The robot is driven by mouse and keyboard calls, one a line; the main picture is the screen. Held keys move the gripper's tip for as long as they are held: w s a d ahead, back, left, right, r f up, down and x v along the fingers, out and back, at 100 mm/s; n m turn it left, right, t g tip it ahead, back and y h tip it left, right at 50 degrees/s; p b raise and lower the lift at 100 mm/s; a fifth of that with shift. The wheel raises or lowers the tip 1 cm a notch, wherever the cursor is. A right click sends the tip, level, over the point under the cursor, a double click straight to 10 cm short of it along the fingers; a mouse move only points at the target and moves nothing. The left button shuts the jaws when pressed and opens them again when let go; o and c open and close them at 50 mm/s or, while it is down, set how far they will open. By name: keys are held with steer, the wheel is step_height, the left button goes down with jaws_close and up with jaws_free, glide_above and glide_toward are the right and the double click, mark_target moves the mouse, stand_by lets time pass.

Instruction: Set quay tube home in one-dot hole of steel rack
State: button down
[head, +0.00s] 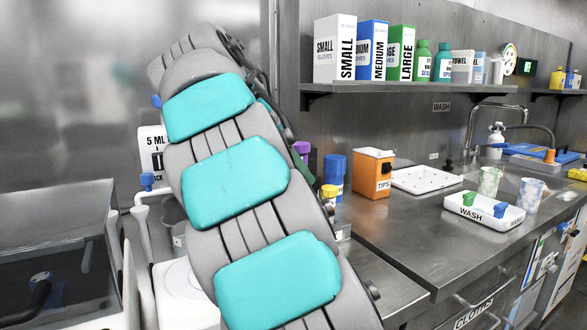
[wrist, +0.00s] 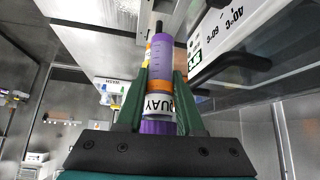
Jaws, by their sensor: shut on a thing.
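In the wrist view my gripper (wrist: 160,78) has its two green fingers shut on the quay tube (wrist: 161,52). The tube is purple with an orange band, a white label reading QUAY and a purple cap at the palm end. Its far end points away from the palm, toward a dark part I cannot make out.
Beside my arm in the head view are a purple-topped item (head: 302,148), a blue-topped item (head: 335,168) and an orange TIPS box (head: 373,172). A WASH tray (head: 484,210) stands on the steel counter (head: 400,228). In the wrist view a white appliance (wrist: 225,35) is close at right.

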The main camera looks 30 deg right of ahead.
steer(key=shift+f, duration=0.1)
stand_by(0.4)
steer(key=shift+f+b, duration=2.4)
steer(key=shift+f, duration=0.4)
steer(key=shift+f+b, duration=2.05)
steer(key=shift+f, duration=0.3)
steer(key=shift+c, duration=2.3)
jaws_free()
steer(key=shift+a, duration=0.1)
